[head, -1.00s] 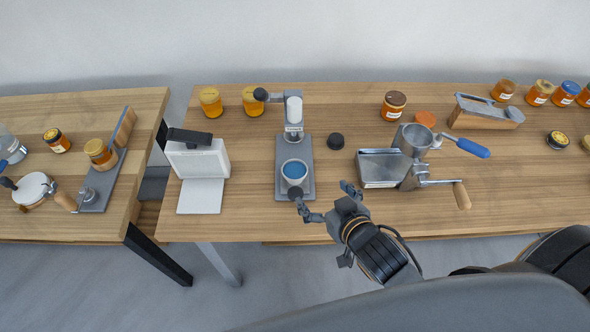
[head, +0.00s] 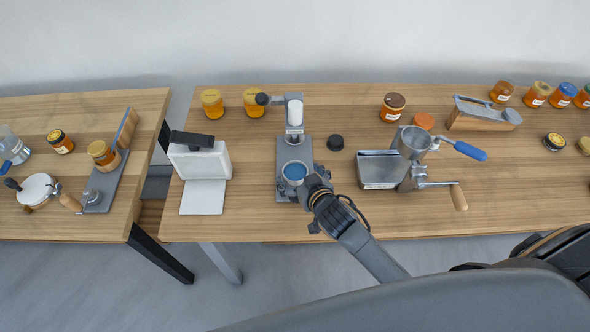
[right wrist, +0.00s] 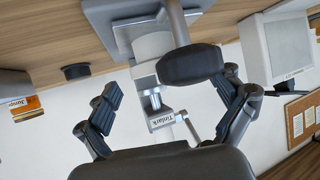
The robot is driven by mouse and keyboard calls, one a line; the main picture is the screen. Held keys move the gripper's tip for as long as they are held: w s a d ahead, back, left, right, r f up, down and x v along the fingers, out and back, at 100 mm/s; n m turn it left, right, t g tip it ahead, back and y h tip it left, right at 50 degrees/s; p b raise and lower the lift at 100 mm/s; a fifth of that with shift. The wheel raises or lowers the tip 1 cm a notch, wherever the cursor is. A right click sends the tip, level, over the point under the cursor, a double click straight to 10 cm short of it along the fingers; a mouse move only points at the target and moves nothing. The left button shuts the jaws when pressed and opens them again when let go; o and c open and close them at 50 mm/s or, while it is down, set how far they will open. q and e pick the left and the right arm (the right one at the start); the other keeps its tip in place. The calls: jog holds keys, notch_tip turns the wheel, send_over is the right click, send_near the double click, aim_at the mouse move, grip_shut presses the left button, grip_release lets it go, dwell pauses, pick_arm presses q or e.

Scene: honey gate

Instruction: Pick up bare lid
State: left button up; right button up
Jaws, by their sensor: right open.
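Several lid-like discs show, and I cannot tell which is the bare lid. A small black disc (head: 336,142) lies on the table right of the grey press (head: 282,160). A blue disc (head: 295,171) sits in a round pale holder on the press base. My right gripper (head: 310,184) is open at the front right of the press, beside the blue disc. In the right wrist view a dark knob (right wrist: 190,65) shows between its spread fingers, and the black disc (right wrist: 76,71) lies left of them. My left gripper is not in view.
A white box-like display (head: 200,162) stands left of the press. A metal hopper with a crank (head: 412,150) stands at the right. Honey jars (head: 394,106) stand along the back. Bare wood surrounds the black disc.

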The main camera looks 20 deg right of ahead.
aim_at(299, 179)
jog(key=shift+c, duration=0.3)
jog(key=c, duration=0.8)
jog(key=shift+r, duration=0.15)
jog(key=shift+r, duration=0.25)
notch_tip(299, 179, up, 2)
jog(key=shift+r+b, duration=0.25)
jog(key=shift+b, duration=0.25)
jog(key=s+a+r, duration=0.1)
jog(key=r, duration=0.1)
jog(key=s+a+r, duration=0.1)
jog(key=r, duration=0.1)
jog(key=s+a+r, duration=0.1)
jog(key=s+r, duration=0.1)
jog(key=shift+s, duration=0.1)
jog(key=s+a+r+b, duration=0.2)
jog(key=s+a+r, duration=0.1)
jog(key=s+a, duration=0.2)
jog(key=shift+s+a+r, duration=0.15)
jog(key=shift+s+r, duration=0.25)
jog(key=shift+s, duration=0.6)
